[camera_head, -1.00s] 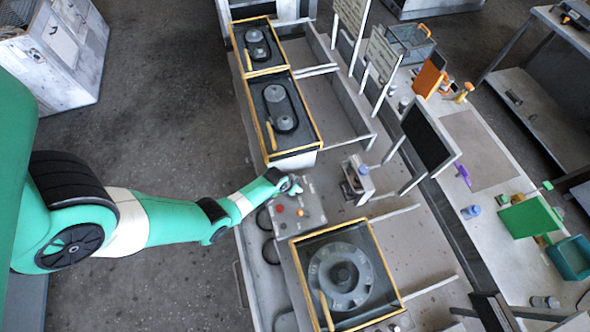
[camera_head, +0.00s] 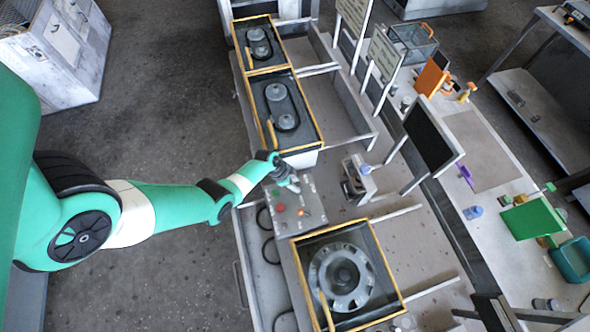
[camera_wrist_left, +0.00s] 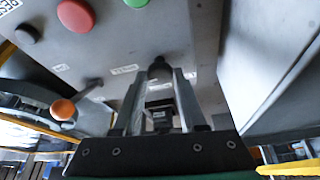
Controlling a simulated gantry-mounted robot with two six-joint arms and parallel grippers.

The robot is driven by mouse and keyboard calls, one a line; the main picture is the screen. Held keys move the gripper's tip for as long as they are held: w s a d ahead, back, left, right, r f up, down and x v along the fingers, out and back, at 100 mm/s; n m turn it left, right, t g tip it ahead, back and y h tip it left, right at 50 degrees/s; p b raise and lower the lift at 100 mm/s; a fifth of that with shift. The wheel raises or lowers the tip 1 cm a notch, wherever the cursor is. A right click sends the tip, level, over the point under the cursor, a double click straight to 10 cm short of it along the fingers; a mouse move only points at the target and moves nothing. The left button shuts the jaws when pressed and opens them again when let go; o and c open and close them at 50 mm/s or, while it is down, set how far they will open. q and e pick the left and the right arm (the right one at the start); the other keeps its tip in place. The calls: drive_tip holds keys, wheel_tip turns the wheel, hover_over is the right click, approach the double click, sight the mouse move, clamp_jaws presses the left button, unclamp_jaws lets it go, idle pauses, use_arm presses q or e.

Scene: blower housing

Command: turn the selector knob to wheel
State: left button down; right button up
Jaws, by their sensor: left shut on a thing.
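The grey control box (camera_head: 312,215) stands on the bench between the yellow-edged housings in the head view. In the left wrist view its panel (camera_wrist_left: 105,45) fills the upper middle. The dark selector knob (camera_wrist_left: 159,70) shows there between the fingertips, with a small blurred label to its left. My left gripper (camera_wrist_left: 160,80) is shut on the knob, and the fingers partly hide it. In the head view my left gripper (camera_head: 292,184) reaches down to the box's far part, and the knob cannot be made out. My right gripper is not in view.
On the panel are a red button (camera_wrist_left: 76,14), a green button (camera_wrist_left: 136,2) and an orange-tipped lever (camera_wrist_left: 63,109). A housing with a round wheel (camera_head: 344,277) lies just nearer; a two-pulley housing (camera_head: 283,107) lies beyond. A small device (camera_head: 357,180) stands right of the box.

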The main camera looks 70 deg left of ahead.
use_arm(q)
drive_tip(key=shift+m, duration=0.5)
drive_tip(key=shift+c, duration=2.3)
unclamp_jaws()
drive_tip(key=shift+r, duration=0.1)
